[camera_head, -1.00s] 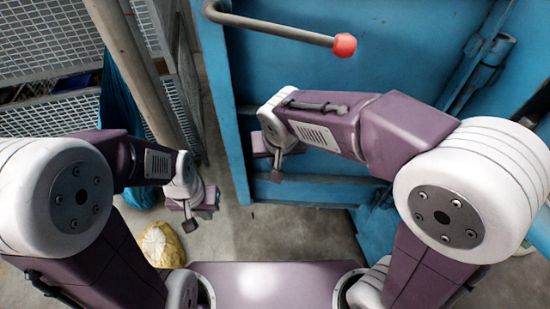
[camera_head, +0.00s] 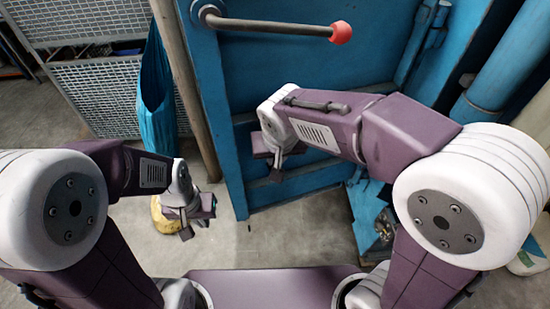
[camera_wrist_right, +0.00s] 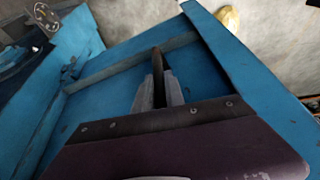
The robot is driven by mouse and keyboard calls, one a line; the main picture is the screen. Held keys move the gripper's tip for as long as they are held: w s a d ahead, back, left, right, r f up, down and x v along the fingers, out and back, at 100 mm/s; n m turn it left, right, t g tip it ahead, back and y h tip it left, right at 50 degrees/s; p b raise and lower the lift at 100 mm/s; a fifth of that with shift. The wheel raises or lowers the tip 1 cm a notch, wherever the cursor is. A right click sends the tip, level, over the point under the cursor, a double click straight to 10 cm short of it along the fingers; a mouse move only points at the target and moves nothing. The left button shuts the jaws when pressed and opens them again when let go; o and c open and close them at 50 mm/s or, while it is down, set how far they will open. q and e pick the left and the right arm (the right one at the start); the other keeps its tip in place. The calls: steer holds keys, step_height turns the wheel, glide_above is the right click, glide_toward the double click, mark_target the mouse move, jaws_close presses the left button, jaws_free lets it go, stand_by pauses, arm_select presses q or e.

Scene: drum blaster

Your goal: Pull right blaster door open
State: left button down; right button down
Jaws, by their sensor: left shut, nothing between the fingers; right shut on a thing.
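The right blaster door (camera_head: 290,70) is a large blue panel with raised ribs, standing ajar in the head view. A metal bar handle with a red knob (camera_head: 341,32) sticks out near its top. My right gripper (camera_head: 276,168) is in front of the door's lower left part. In the right wrist view my right gripper (camera_wrist_right: 158,88) is shut on a dark narrow piece (camera_wrist_right: 157,66) against the door's inner frame (camera_wrist_right: 115,72); what exactly it is part of is hard to tell. My left gripper (camera_head: 190,225) is shut and empty, left of the door's edge.
A blue frame with pipes (camera_head: 490,80) stands at the right. Clutter (camera_head: 382,225) shows in the gap right of the door. Grey floor lies between.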

steer(key=shift+r, duration=0.15)
stand_by(0.3)
steer(key=c, duration=1.5)
jaws_free()
steer(key=shift+o, duration=0.5)
steer(key=shift+d, duration=0.1)
steer(key=v, duration=0.8)
steer(key=shift+s+r+b, duration=0.2)
steer(key=shift+r+b, duration=0.1)
steer(key=shift+r, duration=0.05)
